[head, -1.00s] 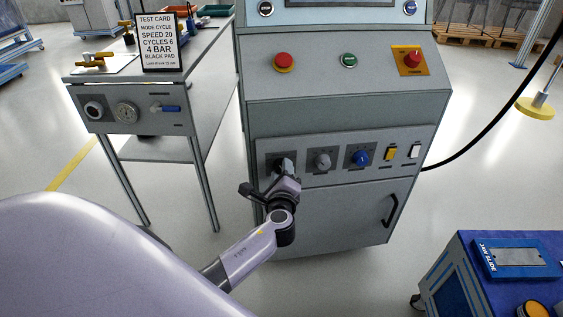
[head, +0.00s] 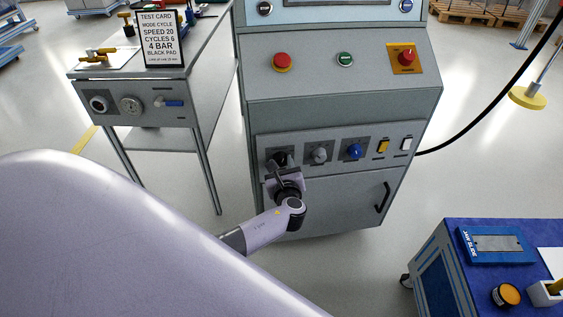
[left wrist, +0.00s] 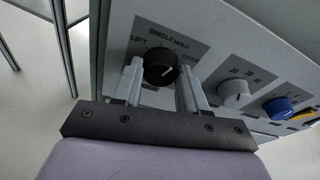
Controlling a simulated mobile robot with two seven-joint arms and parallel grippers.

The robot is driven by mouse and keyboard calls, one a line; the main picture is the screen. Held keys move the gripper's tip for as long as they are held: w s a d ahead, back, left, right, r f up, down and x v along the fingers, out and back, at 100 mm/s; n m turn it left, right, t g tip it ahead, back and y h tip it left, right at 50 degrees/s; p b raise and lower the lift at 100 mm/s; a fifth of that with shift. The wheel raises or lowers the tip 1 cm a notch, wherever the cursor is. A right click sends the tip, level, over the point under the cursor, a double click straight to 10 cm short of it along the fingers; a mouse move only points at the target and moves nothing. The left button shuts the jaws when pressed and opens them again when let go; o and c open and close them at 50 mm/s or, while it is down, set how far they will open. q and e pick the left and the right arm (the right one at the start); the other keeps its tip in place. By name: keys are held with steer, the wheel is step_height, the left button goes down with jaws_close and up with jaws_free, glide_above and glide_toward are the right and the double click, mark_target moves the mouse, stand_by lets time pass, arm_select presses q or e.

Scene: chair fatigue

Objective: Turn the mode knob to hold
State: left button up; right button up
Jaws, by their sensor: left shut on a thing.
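The black mode knob (left wrist: 158,66) sits on a grey plate on the machine's front panel. The words LIFT, SINGLE, HOLD and CYCLE are printed around it. A white mark on the knob points right, roughly toward CYCLE. My left gripper (left wrist: 158,80) has one finger on each side of the knob and is shut on it. In the head view my left gripper (head: 282,172) is at the leftmost knob (head: 280,159) of the panel row and partly hides it. My right gripper is not in view.
Beside the mode knob are a grey knob (head: 320,154), a blue knob (head: 354,151), a yellow switch (head: 383,146) and a white switch (head: 406,144). A test card (head: 162,39) reading MODE CYCLE stands on the left bench. A blue cart (head: 440,270) is at lower right.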

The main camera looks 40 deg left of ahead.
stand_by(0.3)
arm_select(q)
steer(key=o, duration=1)
steer(key=shift+o, duration=0.2)
steer(key=shift+s+d+r+p, duration=0.1)
steer(key=shift+s+d+p, duration=0.2)
steer(key=shift+s+d, duration=0.05)
steer(key=p+v, duration=0.1)
steer(key=v, duration=0.5)
